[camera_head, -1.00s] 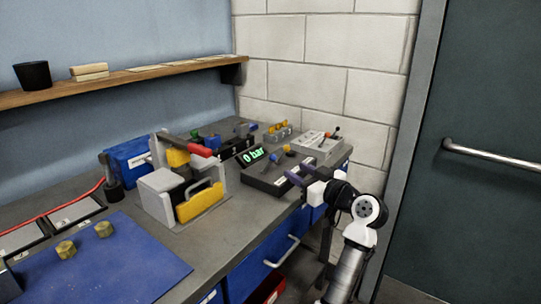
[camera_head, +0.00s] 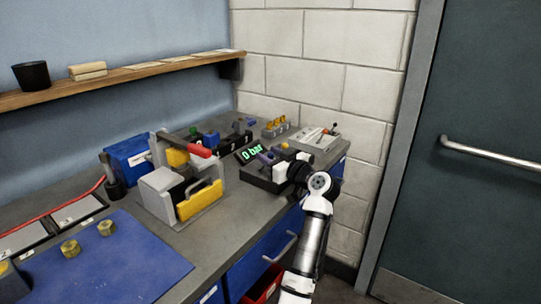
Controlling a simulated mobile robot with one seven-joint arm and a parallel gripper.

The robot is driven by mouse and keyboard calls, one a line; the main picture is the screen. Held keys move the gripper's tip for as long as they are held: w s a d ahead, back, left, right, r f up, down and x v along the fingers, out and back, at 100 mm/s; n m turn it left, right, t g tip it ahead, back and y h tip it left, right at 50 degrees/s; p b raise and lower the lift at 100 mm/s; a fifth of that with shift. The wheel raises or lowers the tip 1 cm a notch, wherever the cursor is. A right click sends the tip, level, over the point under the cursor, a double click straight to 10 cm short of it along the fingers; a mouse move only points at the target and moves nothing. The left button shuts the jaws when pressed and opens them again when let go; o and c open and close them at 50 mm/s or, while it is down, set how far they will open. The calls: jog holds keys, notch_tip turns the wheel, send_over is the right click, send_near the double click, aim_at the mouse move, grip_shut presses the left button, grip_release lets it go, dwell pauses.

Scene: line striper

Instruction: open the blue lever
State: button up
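A dark box with a green "0 bar" display (camera_head: 249,154) stands at the right part of the bench. My gripper (camera_head: 266,156) is over the top of this box, just right of the display, with its purple-grey fingers pointing left. The blue lever on the box is not clearly visible; my gripper covers the place where blue showed earlier. A small yellow-orange part (camera_head: 285,145) shows just behind my gripper. I cannot tell whether the fingers touch the lever or how far apart they are.
A press-like fixture with a yellow block (camera_head: 201,203) and a red handle (camera_head: 199,151) stands left of the box. A grey box with a small lever (camera_head: 318,138) is behind my wrist. A blue mat (camera_head: 120,265) lies front left. A wall closes the back.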

grip_shut()
